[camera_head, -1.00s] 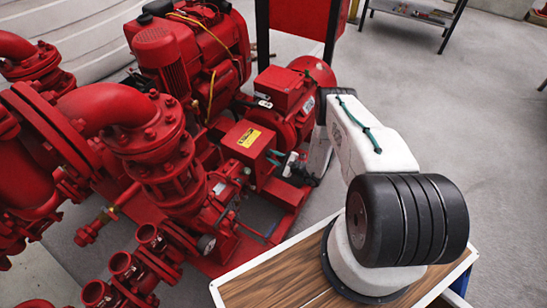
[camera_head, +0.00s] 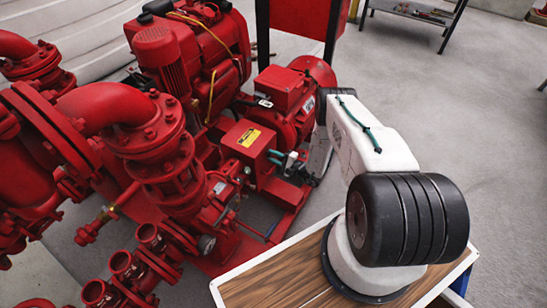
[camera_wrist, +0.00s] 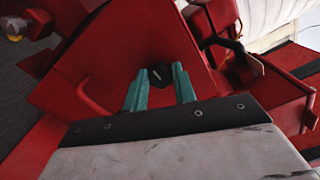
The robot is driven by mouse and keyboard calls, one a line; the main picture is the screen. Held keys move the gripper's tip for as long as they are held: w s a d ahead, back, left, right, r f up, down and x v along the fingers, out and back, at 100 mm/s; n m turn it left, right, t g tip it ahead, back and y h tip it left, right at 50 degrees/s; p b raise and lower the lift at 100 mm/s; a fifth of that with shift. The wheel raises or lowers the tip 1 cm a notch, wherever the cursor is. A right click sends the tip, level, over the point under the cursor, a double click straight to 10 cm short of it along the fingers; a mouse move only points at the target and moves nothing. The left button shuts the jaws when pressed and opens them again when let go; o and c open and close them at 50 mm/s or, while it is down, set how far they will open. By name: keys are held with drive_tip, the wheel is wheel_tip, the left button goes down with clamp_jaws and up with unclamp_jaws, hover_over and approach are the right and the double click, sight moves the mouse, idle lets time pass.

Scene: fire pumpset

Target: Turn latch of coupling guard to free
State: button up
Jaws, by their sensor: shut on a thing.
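The coupling guard (camera_head: 248,142) is a red box with a yellow label, low between the pump and the motor in the head view. In the wrist view its red face (camera_wrist: 110,60) fills the middle. The latch (camera_wrist: 160,74) is a dark round knob with a pale slanted mark on that face. My gripper (camera_wrist: 159,82) has teal fingers, one on each side of the latch, and is shut on it. In the head view my gripper (camera_head: 279,158) is at the right side of the guard; the latch cannot be made out there.
The red motor (camera_head: 290,100) stands just behind the guard. Red pump pipes (camera_head: 165,150) crowd the left. The red base frame (camera_head: 285,215) runs below my gripper. Open grey floor (camera_head: 450,110) lies to the right.

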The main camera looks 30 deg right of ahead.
drive_tip(key=shift+s+a+f, duration=0.1)
drive_tip(key=o, duration=1)
drive_tip(key=v, duration=0.7)
drive_tip(key=shift+s+d, duration=0.25)
drive_tip(key=shift+s, duration=0.05)
